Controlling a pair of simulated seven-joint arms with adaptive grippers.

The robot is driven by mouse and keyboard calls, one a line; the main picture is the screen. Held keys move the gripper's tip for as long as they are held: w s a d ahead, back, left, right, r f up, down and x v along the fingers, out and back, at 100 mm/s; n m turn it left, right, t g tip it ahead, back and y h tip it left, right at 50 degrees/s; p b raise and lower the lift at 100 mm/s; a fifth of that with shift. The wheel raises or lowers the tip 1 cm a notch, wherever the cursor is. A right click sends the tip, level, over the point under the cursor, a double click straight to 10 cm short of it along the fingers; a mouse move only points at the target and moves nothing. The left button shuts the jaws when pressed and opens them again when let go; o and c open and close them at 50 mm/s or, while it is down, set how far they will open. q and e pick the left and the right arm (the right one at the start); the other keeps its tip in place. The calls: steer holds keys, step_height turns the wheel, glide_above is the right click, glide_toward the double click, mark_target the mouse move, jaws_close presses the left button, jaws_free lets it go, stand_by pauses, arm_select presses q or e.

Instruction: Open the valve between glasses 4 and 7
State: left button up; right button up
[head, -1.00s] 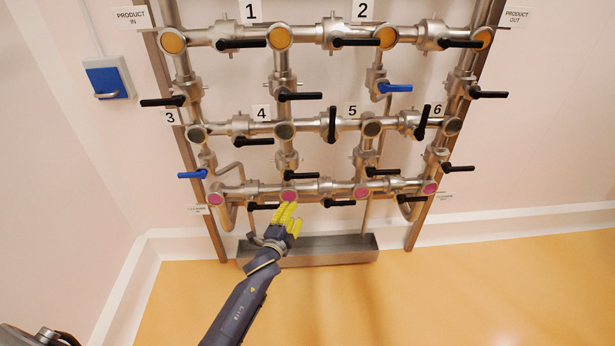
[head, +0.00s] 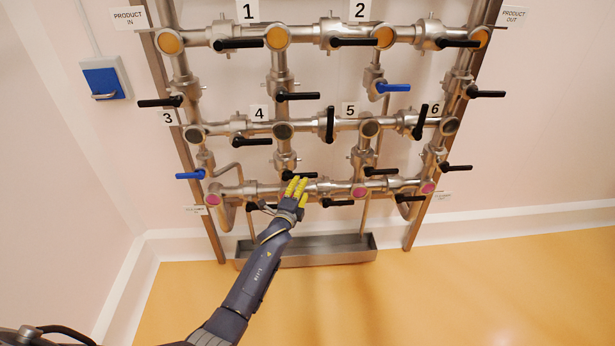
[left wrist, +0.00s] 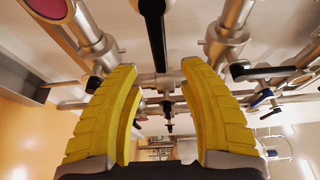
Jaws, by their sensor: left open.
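Glass 4 (head: 283,131) is a dark round window in the middle row, beside its label 4 (head: 260,111). A vertical pipe runs down from it to the bottom row. The valve on this pipe has a black handle (head: 306,174) pointing right, crosswise to the pipe. No label 7 is readable; the bottom-row glass under that pipe is hidden behind my left gripper (head: 297,184). My left gripper is open, with yellow fingers pointing up just below that handle. In the left wrist view, a black handle (left wrist: 153,35) lies ahead between the open fingertips, apparently untouched. My right gripper is not in view.
Other black handles, such as one (head: 381,171) to the right, and a blue handle (head: 190,176) to the left stick out nearby. Pink glasses (head: 359,191) line the bottom row. A steel trough (head: 330,250) lies below. The orange floor in front is clear.

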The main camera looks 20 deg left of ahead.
mark_target(308, 176)
arm_select(q)
steer(key=shift+w+d, duration=0.15)
steer(key=shift+w, duration=3.55)
jaws_close()
